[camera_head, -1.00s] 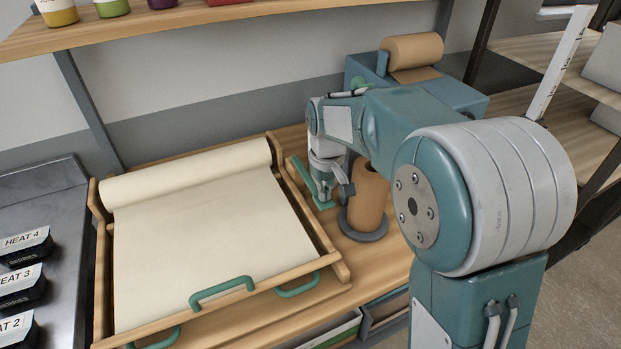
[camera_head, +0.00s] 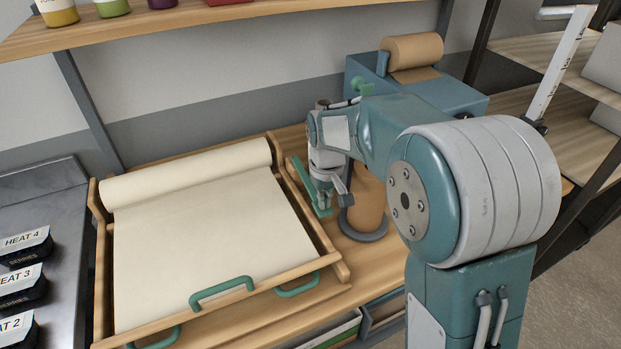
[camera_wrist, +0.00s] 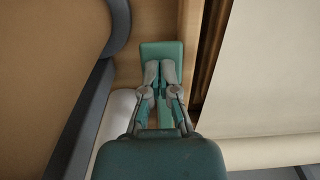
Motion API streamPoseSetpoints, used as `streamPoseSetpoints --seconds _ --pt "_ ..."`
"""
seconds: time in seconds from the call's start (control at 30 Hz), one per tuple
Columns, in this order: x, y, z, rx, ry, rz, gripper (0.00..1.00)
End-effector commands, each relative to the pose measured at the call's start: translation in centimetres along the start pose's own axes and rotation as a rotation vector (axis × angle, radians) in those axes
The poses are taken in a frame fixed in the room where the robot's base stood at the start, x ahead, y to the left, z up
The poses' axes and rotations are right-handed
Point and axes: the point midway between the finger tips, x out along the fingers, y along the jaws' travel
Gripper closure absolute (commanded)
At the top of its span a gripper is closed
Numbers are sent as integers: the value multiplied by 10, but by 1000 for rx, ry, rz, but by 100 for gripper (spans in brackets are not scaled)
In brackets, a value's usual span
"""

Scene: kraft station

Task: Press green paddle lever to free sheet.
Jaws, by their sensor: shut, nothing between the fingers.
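The green paddle lever (camera_head: 299,172) is a long flat strip on the wooden bench, between the tray's right side and a standing brown roll. In the wrist view its flat paddle end (camera_wrist: 162,48) shows just beyond my fingertips. My gripper (camera_wrist: 160,66) is shut and empty, pointing down over the paddle; in the head view my gripper (camera_head: 326,203) is at the lever's near end. The fingertips overlap the paddle; whether they touch it I cannot tell. The cream sheet (camera_head: 205,235) lies flat in the wooden tray, rolled up at its far edge.
The brown roll (camera_head: 369,205) stands on a dark round base close to the right of my gripper. The tray's wooden rim (camera_head: 306,218) is close on the left. A blue dispenser (camera_head: 450,97) with a kraft roll stands behind. Black labelled tubs (camera_head: 22,287) sit at far left.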

Motion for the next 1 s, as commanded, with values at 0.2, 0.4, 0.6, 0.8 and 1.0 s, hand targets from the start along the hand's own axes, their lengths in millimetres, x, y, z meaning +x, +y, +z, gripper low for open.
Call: streamPoseSetpoints --seconds 0.2,0.4,0.6,0.8,1.0 --pt "6 0 0 0 -1 0 100" --pt "11 0 0 0 -1 0 100" --pt "16 0 0 0 -1 0 100" --pt "17 0 0 0 0 0 100" --pt "12 0 0 0 1 0 100"
